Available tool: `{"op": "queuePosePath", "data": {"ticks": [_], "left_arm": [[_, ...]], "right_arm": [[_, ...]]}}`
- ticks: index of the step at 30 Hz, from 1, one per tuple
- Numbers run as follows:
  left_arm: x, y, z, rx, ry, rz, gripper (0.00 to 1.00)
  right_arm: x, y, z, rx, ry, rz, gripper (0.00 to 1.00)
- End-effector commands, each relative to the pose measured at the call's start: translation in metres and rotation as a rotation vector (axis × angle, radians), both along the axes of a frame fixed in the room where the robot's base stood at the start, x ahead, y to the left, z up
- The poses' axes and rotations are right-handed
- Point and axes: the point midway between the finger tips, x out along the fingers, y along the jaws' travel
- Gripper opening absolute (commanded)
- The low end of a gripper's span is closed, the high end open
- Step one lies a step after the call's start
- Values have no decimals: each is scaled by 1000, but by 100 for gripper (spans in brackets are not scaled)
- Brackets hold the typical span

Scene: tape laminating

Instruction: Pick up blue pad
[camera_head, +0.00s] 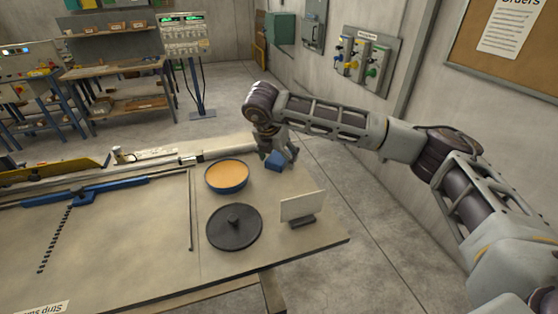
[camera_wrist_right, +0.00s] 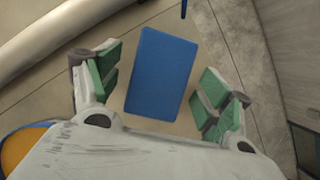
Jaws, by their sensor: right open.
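The blue pad (camera_head: 275,161) is a small block near the far right corner of the table (camera_head: 150,240). In the right wrist view it shows as a blue rectangle (camera_wrist_right: 161,72) between the fingers. My right gripper (camera_head: 279,151) is over the pad, pointing down. Its green-padded fingers stand open on both sides of the pad in the wrist view (camera_wrist_right: 160,95), with gaps visible on each side. Whether the fingertips are down at the pad's height cannot be told. My left gripper is not in view.
A blue-rimmed bowl with orange contents (camera_head: 227,175) stands just left of the pad. A dark round disc with a knob (camera_head: 234,226) and a pale upright plate on a dark stand (camera_head: 302,207) are nearer. A long pale roller (camera_head: 225,147) runs along the back edge.

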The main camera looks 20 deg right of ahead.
Motion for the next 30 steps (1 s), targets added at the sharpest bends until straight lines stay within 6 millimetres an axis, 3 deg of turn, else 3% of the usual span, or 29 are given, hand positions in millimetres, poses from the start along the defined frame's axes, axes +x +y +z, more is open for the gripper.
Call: {"op": "queuePosePath", "data": {"ticks": [13,24,30], "left_arm": [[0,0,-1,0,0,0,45],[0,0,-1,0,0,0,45],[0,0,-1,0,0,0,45]], "right_arm": [[0,0,0,0,0,0,79],[0,0,0,0,0,0,32],[0,0,0,0,0,0,29]]}}
